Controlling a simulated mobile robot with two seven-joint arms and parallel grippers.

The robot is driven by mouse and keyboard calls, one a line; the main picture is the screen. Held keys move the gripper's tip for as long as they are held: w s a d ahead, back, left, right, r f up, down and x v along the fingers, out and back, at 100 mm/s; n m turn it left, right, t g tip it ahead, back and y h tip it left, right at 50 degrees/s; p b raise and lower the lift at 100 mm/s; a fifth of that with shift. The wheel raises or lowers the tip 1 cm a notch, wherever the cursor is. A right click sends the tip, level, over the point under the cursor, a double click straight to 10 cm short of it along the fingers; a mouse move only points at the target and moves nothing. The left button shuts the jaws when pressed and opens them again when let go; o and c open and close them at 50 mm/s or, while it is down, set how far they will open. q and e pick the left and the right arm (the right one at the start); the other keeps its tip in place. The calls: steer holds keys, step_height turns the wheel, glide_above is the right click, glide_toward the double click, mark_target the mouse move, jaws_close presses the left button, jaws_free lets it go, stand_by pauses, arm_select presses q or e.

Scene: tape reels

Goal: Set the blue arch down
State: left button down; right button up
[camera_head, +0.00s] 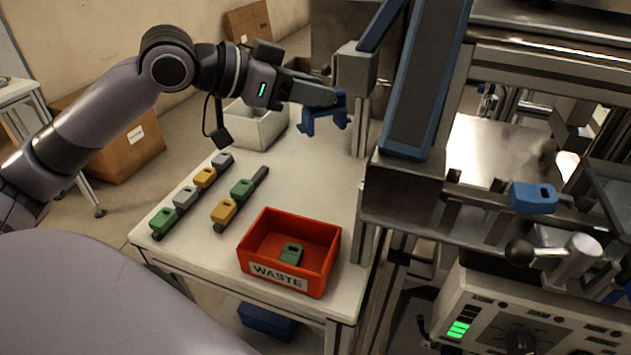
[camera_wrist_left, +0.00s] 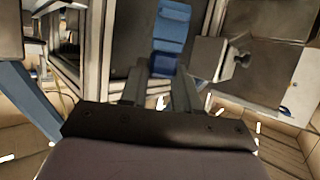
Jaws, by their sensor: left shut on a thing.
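The blue arch (camera_head: 309,124) is held in the air by my left gripper (camera_head: 331,98), with its legs hanging down. It is above the back right part of the white table (camera_head: 300,182), close to the machine's upright post. In the left wrist view, the blue arch (camera_wrist_left: 172,32) shows between and beyond the two fingertips (camera_wrist_left: 161,68). My left gripper is shut on it. The gap below the arch is hard to judge. My right gripper is in neither view.
A red WASTE bin (camera_head: 262,282) with a green block (camera_head: 292,252) stands at the table's front. Two dark rails (camera_head: 262,174) carry green, yellow and grey blocks. A pale bin (camera_head: 243,133) stands behind. The machine, with a blue block (camera_head: 533,198), fills the right.

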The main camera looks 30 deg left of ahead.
arm_select(q)
steer(key=shift+f+b, duration=0.9)
steer(key=shift+f, duration=6.95)
steer(key=shift+f, duration=0.1)
steer(key=c, duration=0.8)
jaws_free()
